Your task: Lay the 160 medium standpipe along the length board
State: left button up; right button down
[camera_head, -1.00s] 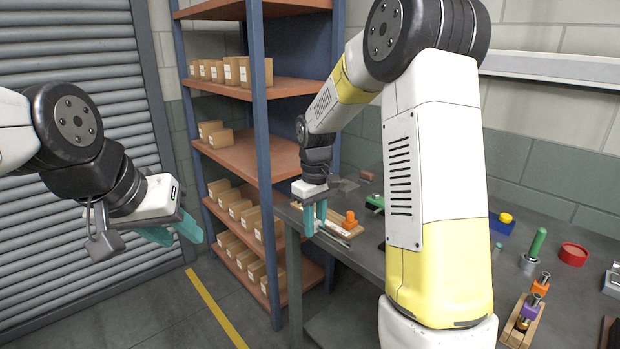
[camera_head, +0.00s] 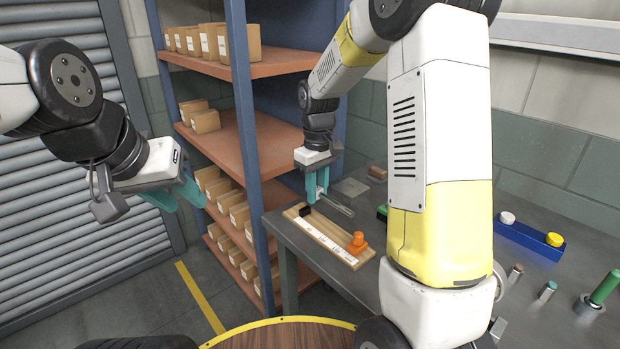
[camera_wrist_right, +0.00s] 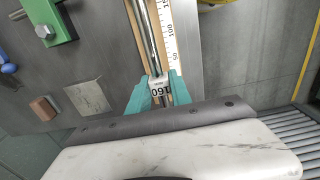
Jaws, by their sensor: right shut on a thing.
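The 160 medium standpipe (camera_wrist_right: 151,42) is a thin metal rod with a white label reading 160 in the right wrist view. My right gripper (camera_wrist_right: 157,92) is shut on it at the labelled end. In the head view the standpipe (camera_head: 338,204) sticks out to the lower right from my right gripper (camera_head: 316,196). The length board (camera_head: 325,236) is a wooden strip with a white scale, a black block at its left end and an orange stop (camera_head: 357,243) at its right end. The standpipe appears above the board's far side; the gap is unclear. My left gripper (camera_head: 176,198) is open and empty, away from the table.
The grey table (camera_head: 300,250) carries the board near its left edge. A blue holder (camera_head: 528,238) and a green-handled part (camera_head: 603,288) stand further right. A shelf with cartons (camera_head: 235,215) stands behind the table's left end. A round wooden top (camera_head: 285,338) is in front.

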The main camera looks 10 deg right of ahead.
jog(key=shift+r, duration=0.1)
jog(key=shift+f, duration=2.25)
jog(key=shift+r, duration=0.15)
